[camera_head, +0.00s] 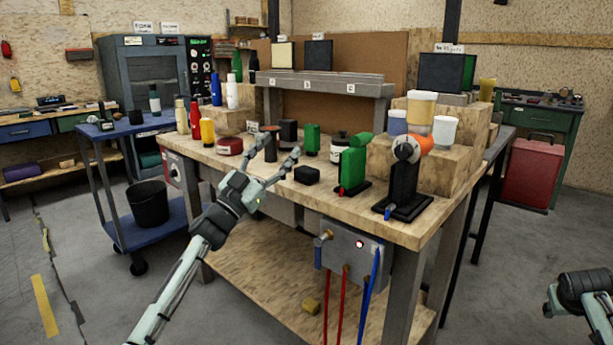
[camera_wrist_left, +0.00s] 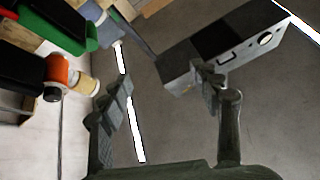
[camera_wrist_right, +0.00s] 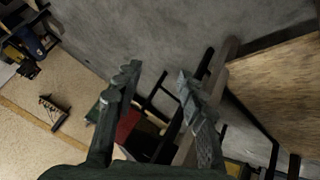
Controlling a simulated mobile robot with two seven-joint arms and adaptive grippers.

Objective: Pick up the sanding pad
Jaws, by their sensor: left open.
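A small black block (camera_head: 306,175) lies on the workbench top near its front edge; it may be the sanding pad, but I cannot tell for certain. My left gripper (camera_head: 280,148) is open and empty, reaching over the front of the bench to the left of this block. In the left wrist view its fingers (camera_wrist_left: 166,76) are spread with nothing between them. My right gripper shows partly at the lower right of the head view, away from the bench. In the right wrist view its fingers (camera_wrist_right: 160,74) are apart and empty.
The workbench (camera_head: 345,203) also holds bottles, a red tin (camera_head: 229,146), green-and-black units and an orange-tipped tool (camera_head: 411,147) on a black stand. A grey box (camera_head: 350,248) with hoses hangs on its front. A blue cart (camera_head: 133,225) stands left.

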